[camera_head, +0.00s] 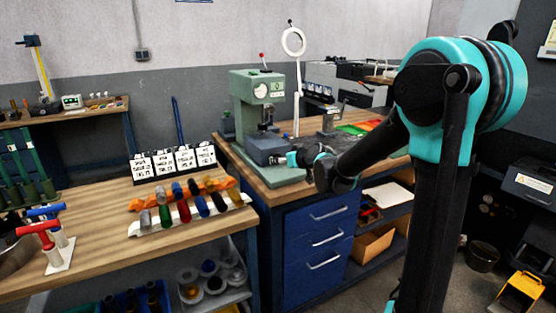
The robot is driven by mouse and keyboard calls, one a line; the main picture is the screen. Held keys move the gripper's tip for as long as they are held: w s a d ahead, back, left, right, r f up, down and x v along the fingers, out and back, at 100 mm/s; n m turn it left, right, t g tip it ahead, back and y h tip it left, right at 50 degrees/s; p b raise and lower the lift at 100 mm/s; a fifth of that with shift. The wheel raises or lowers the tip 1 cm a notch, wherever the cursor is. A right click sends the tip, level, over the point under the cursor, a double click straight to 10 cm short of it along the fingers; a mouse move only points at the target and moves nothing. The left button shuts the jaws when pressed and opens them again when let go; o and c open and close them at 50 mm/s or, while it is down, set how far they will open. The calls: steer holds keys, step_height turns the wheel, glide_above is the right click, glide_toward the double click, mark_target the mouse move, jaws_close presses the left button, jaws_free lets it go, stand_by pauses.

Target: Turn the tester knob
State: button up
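The tester appears to be the green bench machine (256,88) with a round dial on its head, standing on the wooden bench. A dark blue-grey block (264,148) sits low on its front. My arm reaches in from the right, and my gripper (284,160) is at the right side of that block, close to or touching it. The gripper is small and partly hidden by my arm, so I cannot tell whether its fingers are open or shut. I cannot make out the knob clearly; it may be hidden at the gripper.
A ring lamp (293,42) on a stand rises behind the tester. The left bench (95,255) holds a rack of coloured handles (190,212) and white label cards (172,160). Blue drawers (320,235) are below the tester. A yellow bin (522,290) is on the floor at right.

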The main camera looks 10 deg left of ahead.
steer(key=shift+x, duration=2.2)
steer(key=c, duration=1.1)
steer(key=shift+m+g+y, duration=0.4)
steer(key=shift+m+y, duration=0.4)
steer(key=shift+m, duration=0.3)
steer(key=shift+c, duration=0.2)
steer(key=o, duration=1.1)
steer(key=shift+o, duration=0.2)
steer(key=shift+d, duration=0.1)
steer(key=v, duration=1.2)
